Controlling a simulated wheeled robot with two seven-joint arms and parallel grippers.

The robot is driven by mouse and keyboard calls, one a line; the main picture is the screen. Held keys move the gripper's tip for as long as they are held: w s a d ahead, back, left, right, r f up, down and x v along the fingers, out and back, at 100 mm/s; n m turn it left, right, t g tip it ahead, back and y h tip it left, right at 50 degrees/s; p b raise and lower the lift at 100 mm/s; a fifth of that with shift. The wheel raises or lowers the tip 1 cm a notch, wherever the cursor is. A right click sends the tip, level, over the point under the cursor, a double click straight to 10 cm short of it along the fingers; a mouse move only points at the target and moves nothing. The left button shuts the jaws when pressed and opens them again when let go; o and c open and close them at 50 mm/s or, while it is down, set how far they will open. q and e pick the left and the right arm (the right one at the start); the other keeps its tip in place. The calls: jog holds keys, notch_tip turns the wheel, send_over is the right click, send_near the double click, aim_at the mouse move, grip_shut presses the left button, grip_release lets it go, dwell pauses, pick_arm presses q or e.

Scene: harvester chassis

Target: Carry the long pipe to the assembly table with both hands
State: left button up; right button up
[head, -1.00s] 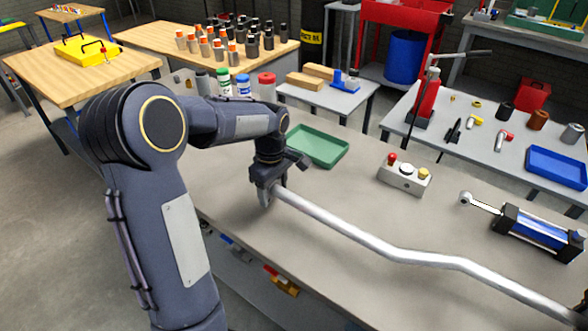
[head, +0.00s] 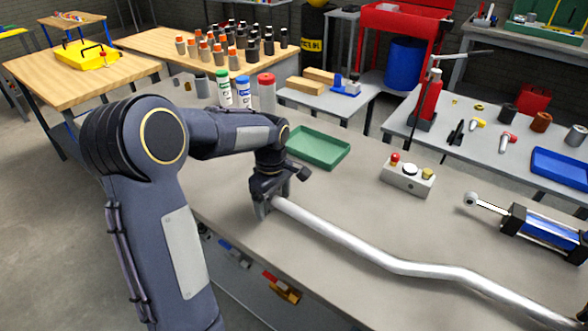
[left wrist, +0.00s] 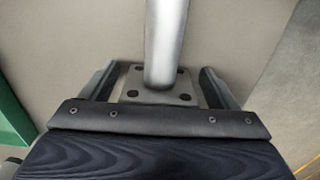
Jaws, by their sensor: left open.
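The long silvery pipe (head: 400,266) lies along the grey bench, with a bend in its middle; its right end runs toward the picture's lower right edge. My left gripper (head: 270,203) is at the pipe's left end, jaws pointing down. I cannot tell which table is the assembly table.
A green tray (head: 318,148), a button box (head: 407,178) and a blue cylinder (head: 543,228) are on the same bench (head: 350,200). Bottles stand behind my left arm. Wooden tables are at back left, and a grey parts table (head: 480,150) at right.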

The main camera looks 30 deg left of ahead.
pick_arm(q)
notch_tip(320, 180, up, 12)
jog(key=shift+f, duration=0.15)
pick_arm(e)
jog(key=shift+r, duration=0.2)
notch_tip(320, 180, up, 12)
jog(key=shift+f, duration=0.15)
dwell(0.4)
